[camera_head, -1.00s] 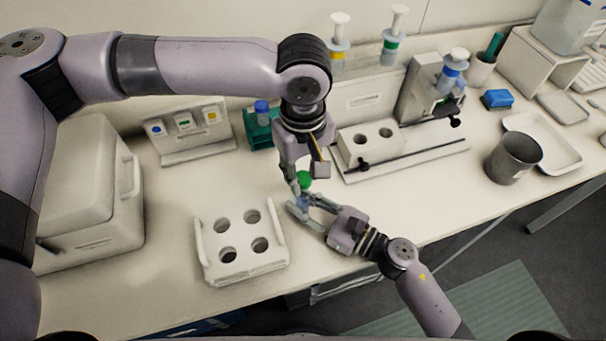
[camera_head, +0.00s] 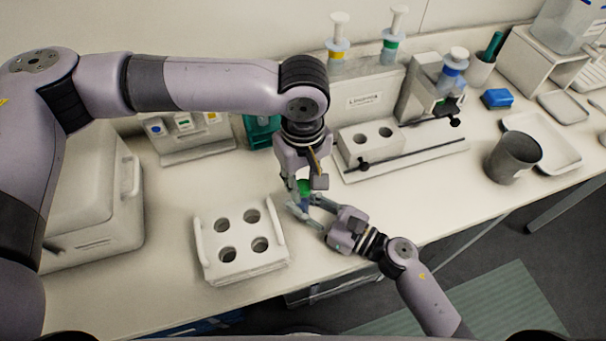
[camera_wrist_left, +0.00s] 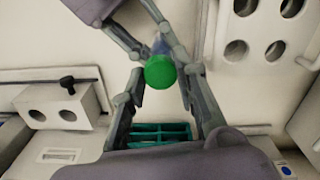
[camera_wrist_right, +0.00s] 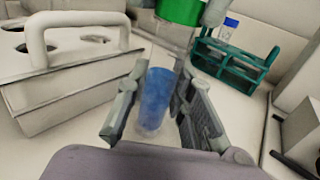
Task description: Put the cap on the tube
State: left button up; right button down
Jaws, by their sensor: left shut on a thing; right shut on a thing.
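The green cap (camera_head: 304,187) is between the fingers of my left gripper (camera_head: 298,184), which is shut on it from above. It also shows in the left wrist view (camera_wrist_left: 160,72). My right gripper (camera_head: 306,205) is shut on the clear tube, which holds blue liquid. The tube (camera_wrist_right: 156,95) stands roughly upright between the fingers in the right wrist view. The green cap (camera_wrist_right: 180,10) is at the tube's top end there, cut by the frame edge. I cannot tell whether the cap is seated or only close above the rim.
A white four-hole rack (camera_head: 239,262) stands left of the grippers. A teal rack (camera_wrist_right: 237,59) holds a blue-capped tube (camera_wrist_right: 229,27). A two-hole block (camera_head: 372,141) is behind right, with a grey cup (camera_head: 512,157) farther right. A white lidded box (camera_head: 95,200) is at left.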

pick_arm(q)
jog(key=shift+f, duration=0.7)
dwell(0.5)
